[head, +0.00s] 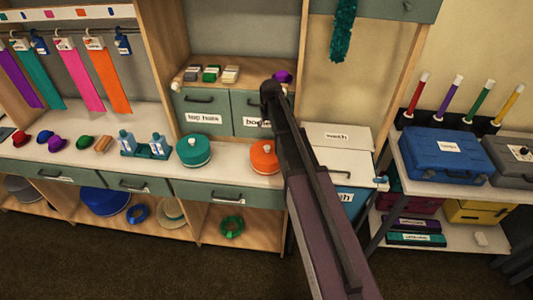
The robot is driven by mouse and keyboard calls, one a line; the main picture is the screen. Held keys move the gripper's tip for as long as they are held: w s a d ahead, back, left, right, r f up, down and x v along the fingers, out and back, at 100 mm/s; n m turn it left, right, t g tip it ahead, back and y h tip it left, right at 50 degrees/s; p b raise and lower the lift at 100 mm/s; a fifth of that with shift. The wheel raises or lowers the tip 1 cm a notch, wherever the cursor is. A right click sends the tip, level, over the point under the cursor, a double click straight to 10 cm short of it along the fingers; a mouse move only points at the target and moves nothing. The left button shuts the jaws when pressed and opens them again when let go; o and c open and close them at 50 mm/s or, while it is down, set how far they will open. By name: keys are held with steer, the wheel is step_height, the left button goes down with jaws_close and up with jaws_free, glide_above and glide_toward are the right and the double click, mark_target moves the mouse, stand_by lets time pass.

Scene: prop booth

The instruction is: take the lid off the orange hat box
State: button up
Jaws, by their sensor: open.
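The orange hat box (262,160) stands on the white counter at the middle of the head view. It is round and low, with a small knob showing on top. Its lid appears to be on, though the seam is too small to make out. My arm crosses in front of the box and hides its right side. My gripper cannot be made out in this view; only dark arm links show, with a rounded joint above and behind the box.
A teal hat box (194,151) stands to the left on the counter (228,175). A white-lidded bin (342,162) stands right of my arm.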

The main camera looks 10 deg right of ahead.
steer(key=b, duration=0.7)
glide_above(267, 146)
steer(key=shift+s+f, duration=0.2)
steer(key=shift+f, duration=1.7)
steer(key=shift+s+f, duration=0.2)
steer(key=shift+f, duration=1.65)
steer(key=shift+f, duration=0.15)
steer(key=f+b, duration=0.5)
steer(key=shift+w, duration=0.3)
steer(key=shift+r, duration=0.1)
steer(key=c, duration=1.1)
